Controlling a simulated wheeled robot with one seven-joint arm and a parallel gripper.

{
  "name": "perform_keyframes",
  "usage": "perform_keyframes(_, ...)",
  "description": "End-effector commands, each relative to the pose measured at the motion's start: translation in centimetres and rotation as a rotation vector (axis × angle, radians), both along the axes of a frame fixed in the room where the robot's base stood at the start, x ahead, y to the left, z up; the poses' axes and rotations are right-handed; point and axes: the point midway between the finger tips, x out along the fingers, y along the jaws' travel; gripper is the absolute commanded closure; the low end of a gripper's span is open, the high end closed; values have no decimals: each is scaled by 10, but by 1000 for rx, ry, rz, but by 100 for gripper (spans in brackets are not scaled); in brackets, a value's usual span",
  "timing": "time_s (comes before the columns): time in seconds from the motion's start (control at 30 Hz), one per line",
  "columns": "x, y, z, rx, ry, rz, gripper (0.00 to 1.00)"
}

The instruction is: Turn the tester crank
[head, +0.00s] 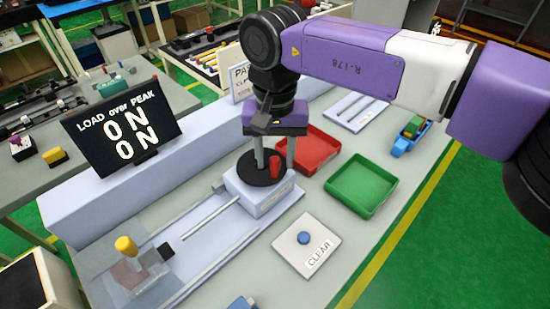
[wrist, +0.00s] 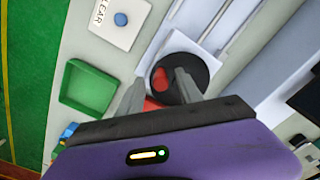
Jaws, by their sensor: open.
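The tester crank is a black disc (head: 254,172) with an upright red handle (head: 275,167), on top of a white block (head: 262,196) of the tester. In the wrist view the disc (wrist: 190,66) and red handle (wrist: 160,79) show just past my fingertips. My gripper (head: 275,160) points down over the disc and is open. In both views the red handle appears between the two fingers, nearer one of them. I cannot tell whether a finger touches it. The display (head: 124,120) reads "LOAD over PEAK", with "0 N" on both lines.
A red tray (head: 308,150) and a green tray (head: 361,186) lie right of the tester. A CLEAR plate with a blue button (head: 304,238) is in front. A yellow-topped part (head: 126,246) stands at the rail's left end, behind a clear cover. A blue bin (head: 408,140) is farther right.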

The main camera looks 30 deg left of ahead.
Motion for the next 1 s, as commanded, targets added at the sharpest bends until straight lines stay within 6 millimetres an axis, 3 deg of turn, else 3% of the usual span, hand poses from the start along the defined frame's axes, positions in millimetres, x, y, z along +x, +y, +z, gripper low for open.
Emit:
perform_keyframes(0.2, 0, 0, -15, 1, 0, -1, 57)
perform_keyframes(0.47, 0, 0, -17, 0, -1, -1, 57)
perform_keyframes(0.7, 0, 0, -16, 1, 0, -1, 100)
perform_keyframes(1.0, -1, 1, -16, 1, 0, -18, 100)
